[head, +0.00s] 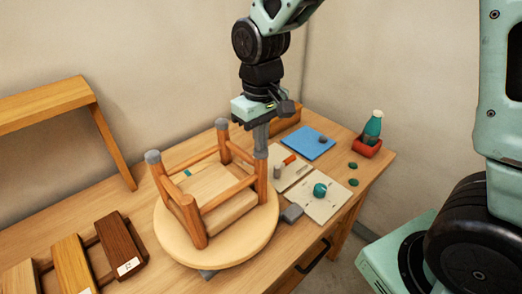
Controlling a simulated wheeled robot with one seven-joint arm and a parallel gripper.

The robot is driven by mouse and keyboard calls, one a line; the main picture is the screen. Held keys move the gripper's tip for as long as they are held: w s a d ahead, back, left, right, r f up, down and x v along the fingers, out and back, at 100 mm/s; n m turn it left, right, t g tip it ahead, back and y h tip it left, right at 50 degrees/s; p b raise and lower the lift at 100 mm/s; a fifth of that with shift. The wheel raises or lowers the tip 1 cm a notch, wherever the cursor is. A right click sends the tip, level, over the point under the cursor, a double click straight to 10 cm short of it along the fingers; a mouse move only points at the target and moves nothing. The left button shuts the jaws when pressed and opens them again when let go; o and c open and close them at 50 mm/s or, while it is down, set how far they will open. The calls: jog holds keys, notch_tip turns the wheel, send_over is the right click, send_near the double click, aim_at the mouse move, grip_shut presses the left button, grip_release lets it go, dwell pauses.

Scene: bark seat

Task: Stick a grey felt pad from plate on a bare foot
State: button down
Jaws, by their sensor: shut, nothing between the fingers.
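A round wooden stool (250,238) lies upside down on the table, its legs pointing up. The back foot (221,123) and the left foot (152,156) have grey caps. The front leg (189,206) shows a bare wooden end. My gripper (261,150) points down, shut and empty, right above the end of the right leg (261,180). Grey shows where the fingertips meet that foot; I cannot tell a pad from the fingers there. A blue plate (305,145) behind holds one small dark grey pad (323,139).
Cream boards (330,212) right of the stool carry small items, including a teal roll (320,190). Green discs (353,182) and a grey block (292,213) lie nearby. Wood samples (120,247) are at left.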

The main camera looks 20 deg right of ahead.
jog(key=shift+s+f, duration=0.1)
notch_tip(320, 180, up, 6)
jog(key=p, duration=0.5)
jog(key=shift+p, duration=0.3)
dwell(0.5)
jog(key=shift+s+a+f, duration=0.1)
jog(key=shift+s+a, duration=0.05)
jog(key=shift+a, duration=0.05)
jog(key=s+a+f+n+b, duration=0.1)
jog(key=s+a+f+b, duration=0.1)
jog(key=s, duration=0.4)
jog(key=s+a+f+n+b, duration=0.1)
jog(key=s+a+b, duration=0.1)
jog(key=s, duration=0.5)
jog(key=s+a+f+n+b, duration=0.2)
jog(key=s+b, duration=0.1)
jog(key=s, duration=0.3)
jog(key=shift+s+f+y+b, duration=0.3)
jog(key=shift+f+b, duration=0.05)
